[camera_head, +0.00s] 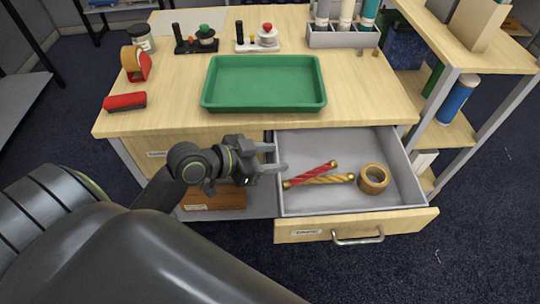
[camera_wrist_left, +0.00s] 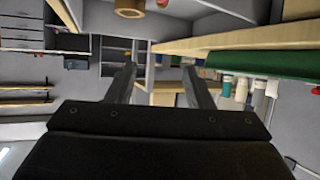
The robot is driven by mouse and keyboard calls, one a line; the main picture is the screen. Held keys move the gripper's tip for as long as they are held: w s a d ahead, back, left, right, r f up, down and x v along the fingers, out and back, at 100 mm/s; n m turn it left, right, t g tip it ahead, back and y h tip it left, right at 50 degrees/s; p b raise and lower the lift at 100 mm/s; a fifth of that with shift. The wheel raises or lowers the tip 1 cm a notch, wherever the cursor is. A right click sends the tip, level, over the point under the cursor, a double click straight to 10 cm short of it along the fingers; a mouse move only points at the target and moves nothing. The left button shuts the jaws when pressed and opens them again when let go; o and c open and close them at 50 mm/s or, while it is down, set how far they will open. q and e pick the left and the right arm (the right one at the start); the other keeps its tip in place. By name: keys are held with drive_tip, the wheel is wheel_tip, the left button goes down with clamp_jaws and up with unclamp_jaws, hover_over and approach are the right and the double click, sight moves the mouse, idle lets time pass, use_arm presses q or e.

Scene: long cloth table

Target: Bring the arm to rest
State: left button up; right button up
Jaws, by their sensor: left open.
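My left arm comes in from the left in the head view. Its gripper (camera_head: 277,161) is at the left side of the open drawer (camera_head: 345,225), over its left wall. The two fingers are apart with nothing between them; they also show spread and empty in the left wrist view (camera_wrist_left: 160,85). My right gripper is in neither view.
The drawer holds a red and gold twisted rod pair (camera_head: 318,175) and a tape roll (camera_head: 374,179). A green tray (camera_head: 265,105) lies on the table (camera_head: 375,101). Shelves (camera_head: 452,129) stand at right. A red stapler-like item (camera_head: 125,101) lies at the table's left edge.

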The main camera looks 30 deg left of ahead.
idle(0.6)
use_arm(q)
drive_tip(key=s+a+f+n+g+y, duration=0.4)
drive_tip(key=s+f, duration=0.2)
drive_tip(key=s, duration=0.3)
drive_tip(key=s+a+f+n+g+y, duration=0.35)
drive_tip(key=s+f+y, duration=0.2)
drive_tip(key=s, duration=0.35)
wheel_tip(320, 180, down, 25)
drive_tip(key=a+h, duration=0.1)
drive_tip(key=a, duration=0.1)
drive_tip(key=s+d+f+g, duration=0.1)
drive_tip(key=s+f+g, duration=0.1)
drive_tip(key=s+f, duration=1.4)
drive_tip(key=shift+f, duration=0.2)
drive_tip(key=shift+w+h, duration=0.1)
drive_tip(key=shift+h, duration=0.15)
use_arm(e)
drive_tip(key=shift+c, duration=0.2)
